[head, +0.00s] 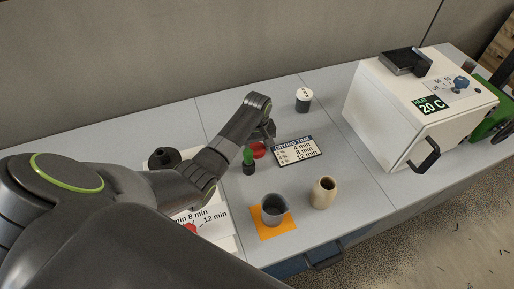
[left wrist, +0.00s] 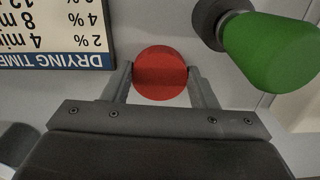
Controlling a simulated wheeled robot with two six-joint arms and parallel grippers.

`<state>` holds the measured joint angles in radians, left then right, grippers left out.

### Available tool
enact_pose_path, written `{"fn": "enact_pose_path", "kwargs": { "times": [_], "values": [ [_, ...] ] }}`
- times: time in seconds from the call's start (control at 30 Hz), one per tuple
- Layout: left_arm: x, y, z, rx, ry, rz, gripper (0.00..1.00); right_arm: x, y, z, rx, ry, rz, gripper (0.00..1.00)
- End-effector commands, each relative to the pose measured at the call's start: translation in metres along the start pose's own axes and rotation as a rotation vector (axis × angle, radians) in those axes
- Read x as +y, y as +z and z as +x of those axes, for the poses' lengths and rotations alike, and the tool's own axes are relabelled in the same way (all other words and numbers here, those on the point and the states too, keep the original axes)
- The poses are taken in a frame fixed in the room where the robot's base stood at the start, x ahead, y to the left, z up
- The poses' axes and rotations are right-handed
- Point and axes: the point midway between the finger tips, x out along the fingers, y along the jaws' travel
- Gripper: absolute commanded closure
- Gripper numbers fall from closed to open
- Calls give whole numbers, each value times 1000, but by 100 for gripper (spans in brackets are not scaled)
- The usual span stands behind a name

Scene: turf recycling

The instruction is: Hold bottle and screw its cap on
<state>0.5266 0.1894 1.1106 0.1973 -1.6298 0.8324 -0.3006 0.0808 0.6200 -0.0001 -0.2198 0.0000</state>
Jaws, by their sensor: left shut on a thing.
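My left gripper (head: 265,138) reaches down over the middle of the bench. It is shut on a round red thing (head: 258,150), which looks like a cap. In the left wrist view the red disc (left wrist: 160,73) sits between the two fingertips, and its underside is hidden. A green-topped piece with a dark base (head: 248,157) stands just beside it; its green part (left wrist: 275,50) is large at the upper right of the left wrist view. I cannot tell which thing is the bottle. My right gripper is not in view.
A drying time sign (head: 298,151) lies right of the gripper. A white-topped jar (head: 304,99) stands behind. A beige vase (head: 323,193) and a grey cup (head: 273,210) on an orange mat (head: 281,231) stand in front. A white oven (head: 412,110) fills the right.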

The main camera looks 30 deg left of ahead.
Motion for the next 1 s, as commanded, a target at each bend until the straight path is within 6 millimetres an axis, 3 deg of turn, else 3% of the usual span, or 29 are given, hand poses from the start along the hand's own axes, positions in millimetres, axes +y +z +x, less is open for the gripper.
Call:
{"fn": "enact_pose_path", "kwargs": {
  "times": [0.17, 0.6, 1.0],
  "values": [
    [1, -1, -15, 3, 3, 0, 68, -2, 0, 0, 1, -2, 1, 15],
    [1, -1, -90, 3, 2, -2, 68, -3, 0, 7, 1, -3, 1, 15],
    [0, 0, -100, 0, 1, -2, 68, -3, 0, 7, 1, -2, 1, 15]
  ]
}}
